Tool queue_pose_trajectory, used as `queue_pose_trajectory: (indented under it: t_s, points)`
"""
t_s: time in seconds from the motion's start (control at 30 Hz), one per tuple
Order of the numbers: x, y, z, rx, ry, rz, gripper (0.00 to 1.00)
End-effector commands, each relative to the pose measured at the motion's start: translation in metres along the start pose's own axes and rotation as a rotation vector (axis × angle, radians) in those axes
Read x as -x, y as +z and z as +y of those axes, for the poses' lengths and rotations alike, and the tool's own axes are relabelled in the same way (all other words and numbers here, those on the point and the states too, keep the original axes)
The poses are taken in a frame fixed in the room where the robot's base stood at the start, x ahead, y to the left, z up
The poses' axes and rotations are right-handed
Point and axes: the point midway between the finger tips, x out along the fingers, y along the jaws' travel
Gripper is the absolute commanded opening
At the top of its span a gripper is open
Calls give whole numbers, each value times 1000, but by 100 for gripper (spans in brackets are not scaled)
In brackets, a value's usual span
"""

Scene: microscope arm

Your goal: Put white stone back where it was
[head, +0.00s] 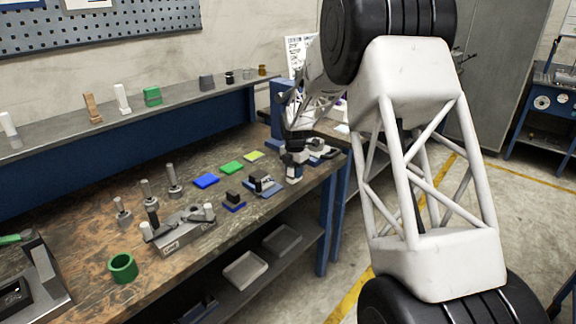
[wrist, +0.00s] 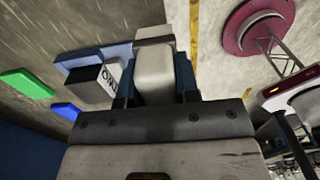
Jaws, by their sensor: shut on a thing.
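My gripper (head: 294,162) is over the right end of the workbench in the head view. In the wrist view its fingers (wrist: 155,85) are shut on a white stone (wrist: 155,70), a pale block with a greyer end face. The stone's lower part (head: 294,173) shows under the gripper in the head view. I cannot tell whether it touches the bench. A black block with a white lettered label (wrist: 95,82) on a blue-grey base lies to the left of the fingers in the wrist view. It also shows just left of the gripper in the head view (head: 264,182).
Blue (head: 206,180), green (head: 231,167) and yellow (head: 253,156) flat pieces lie left of the gripper. A metal fixture (head: 180,230) and a green ring (head: 122,268) are farther left. Pale blocks (head: 122,98) stand on the back shelf. The bench's front edge is close to my gripper.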

Motion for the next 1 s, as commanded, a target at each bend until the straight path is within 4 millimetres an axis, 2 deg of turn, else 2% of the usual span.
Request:
queue_pose_trajectory:
  t_s: [1.0]
  points:
    - [-11, 76, 95, 0, 1, -1, 0]
